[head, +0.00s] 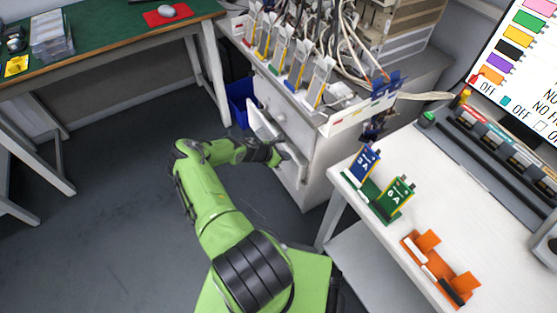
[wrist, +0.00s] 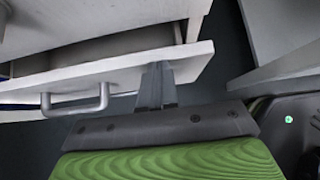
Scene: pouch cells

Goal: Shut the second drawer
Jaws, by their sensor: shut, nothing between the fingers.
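The white drawer cabinet (head: 305,130) stands right of centre in the head view. One drawer (head: 261,122) sticks out from its front, partly behind my arm. In the wrist view its pale front panel (wrist: 110,70) runs across the picture, with a gap into the drawer behind it. A grey bar handle (wrist: 75,105) is on the outer face of the panel. My gripper (wrist: 157,70) is shut and empty, its fingertips at the panel near its right end, right of the handle. It also shows in the head view (head: 278,155). I cannot tell whether the fingertips touch.
A white workbench (head: 400,255) with blue and green card holders (head: 380,185) and an orange holder (head: 440,267) stands close on the right. A blue bin (head: 241,100) stands beside the cabinet. A green-topped table (head: 110,35) is at the back left. The floor at left is clear.

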